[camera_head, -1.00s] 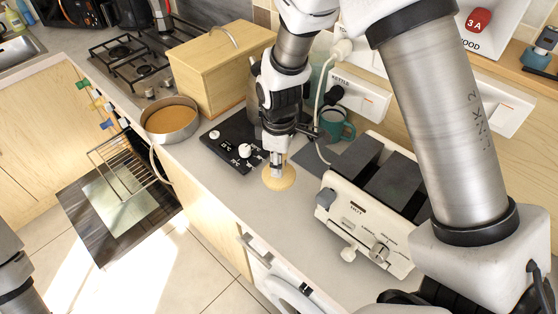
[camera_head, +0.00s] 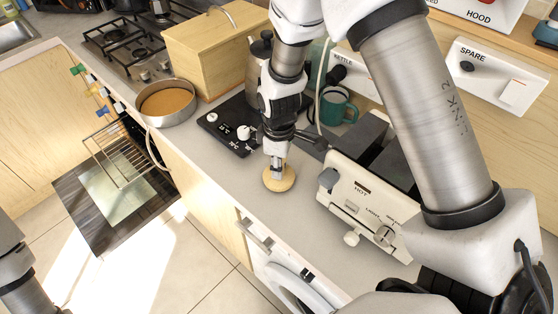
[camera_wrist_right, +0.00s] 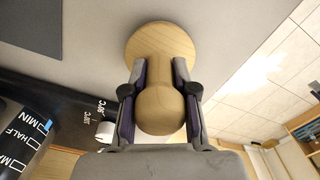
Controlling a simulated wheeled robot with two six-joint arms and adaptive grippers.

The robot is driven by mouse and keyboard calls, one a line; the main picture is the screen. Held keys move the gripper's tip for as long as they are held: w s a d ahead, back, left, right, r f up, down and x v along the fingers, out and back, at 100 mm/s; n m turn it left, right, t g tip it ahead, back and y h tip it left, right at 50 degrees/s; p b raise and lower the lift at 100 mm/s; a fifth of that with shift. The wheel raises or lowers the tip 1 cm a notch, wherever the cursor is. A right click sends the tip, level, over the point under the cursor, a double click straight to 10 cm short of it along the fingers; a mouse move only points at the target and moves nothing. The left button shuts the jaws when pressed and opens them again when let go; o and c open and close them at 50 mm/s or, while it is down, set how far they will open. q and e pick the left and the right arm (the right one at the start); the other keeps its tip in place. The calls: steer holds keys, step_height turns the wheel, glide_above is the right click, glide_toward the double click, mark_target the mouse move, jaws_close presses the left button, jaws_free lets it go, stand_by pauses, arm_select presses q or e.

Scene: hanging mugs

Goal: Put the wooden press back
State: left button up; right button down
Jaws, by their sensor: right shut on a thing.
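The wooden press (camera_head: 279,180) is a pale round disc with a rounded knob handle. My right gripper (camera_head: 278,163) points down at it over the counter, between the black control panel and the white toaster. In the right wrist view, the fingers of the right gripper (camera_wrist_right: 160,72) are on both sides of the handle of the press (camera_wrist_right: 160,108), and the disc lies beyond the fingertips. I cannot tell whether the disc touches the counter. A grey part of my left arm shows at the lower left edge of the head view; its gripper is not visible.
The toaster (camera_head: 365,205) stands right of the press. The black control panel (camera_head: 228,134), a teal mug (camera_head: 337,106) and a pot (camera_head: 165,104) are behind or left. The counter (camera_head: 262,208) is clear in front of the press, up to its front edge.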

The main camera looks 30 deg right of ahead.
steer(key=shift+f, duration=0.35)
stand_by(0.3)
steer(key=c, duration=0.5)
jaws_free()
steer(key=shift+r, duration=0.1)
step_height(320, 180, up, 12)
steer(key=shift+f, duration=0.1)
stand_by(0.4)
